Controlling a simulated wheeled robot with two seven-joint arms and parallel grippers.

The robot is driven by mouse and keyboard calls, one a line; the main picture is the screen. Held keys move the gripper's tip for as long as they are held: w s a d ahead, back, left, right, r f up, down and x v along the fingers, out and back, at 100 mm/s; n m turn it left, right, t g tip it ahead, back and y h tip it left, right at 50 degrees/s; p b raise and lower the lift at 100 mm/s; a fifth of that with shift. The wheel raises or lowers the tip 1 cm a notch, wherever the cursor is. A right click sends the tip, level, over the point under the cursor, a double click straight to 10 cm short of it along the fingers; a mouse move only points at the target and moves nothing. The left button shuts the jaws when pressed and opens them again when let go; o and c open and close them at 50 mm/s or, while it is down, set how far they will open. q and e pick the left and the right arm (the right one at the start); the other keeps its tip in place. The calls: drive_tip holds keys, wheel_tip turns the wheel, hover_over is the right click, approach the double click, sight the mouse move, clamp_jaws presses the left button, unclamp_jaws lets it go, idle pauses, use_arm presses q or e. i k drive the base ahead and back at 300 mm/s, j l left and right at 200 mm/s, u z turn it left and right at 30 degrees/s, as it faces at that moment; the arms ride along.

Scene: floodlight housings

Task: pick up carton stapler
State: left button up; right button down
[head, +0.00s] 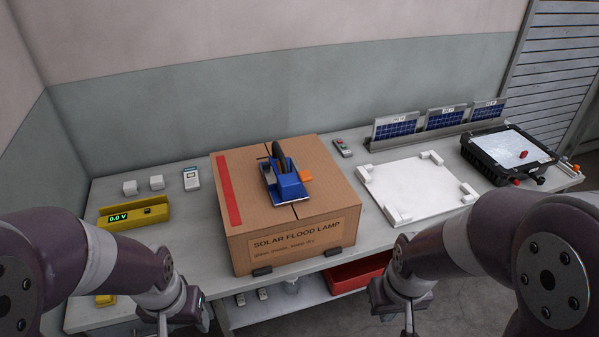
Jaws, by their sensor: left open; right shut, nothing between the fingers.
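The blue carton stapler (287,183), with a dark curved handle and an orange part, lies on top of the closed cardboard carton (290,242) in the middle of the table. The carton is printed "SOLAR FLOOD LAMP". My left gripper (163,330) is at the bottom left, in front of the table and well apart from the stapler; its fingertips are cut off by the frame edge. My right gripper (409,328) is at the bottom right, in front of the table's front edge, shut and empty; its tips are also near the frame edge.
A yellow meter (134,216) and small white blocks (143,185) stand left of the carton. A white fixture plate (415,190), small solar panels (445,118) and a black floodlight housing (508,154) are on the right. A red bin (357,272) sits below.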

sight(290, 190)
drive_tip(key=i+l+z, duration=0.2)
drive_tip(key=i+z, duration=0.2)
drive_tip(key=i, duration=0.2)
drive_tip(key=i+z, duration=0.45)
drive_tip(key=i, duration=0.15)
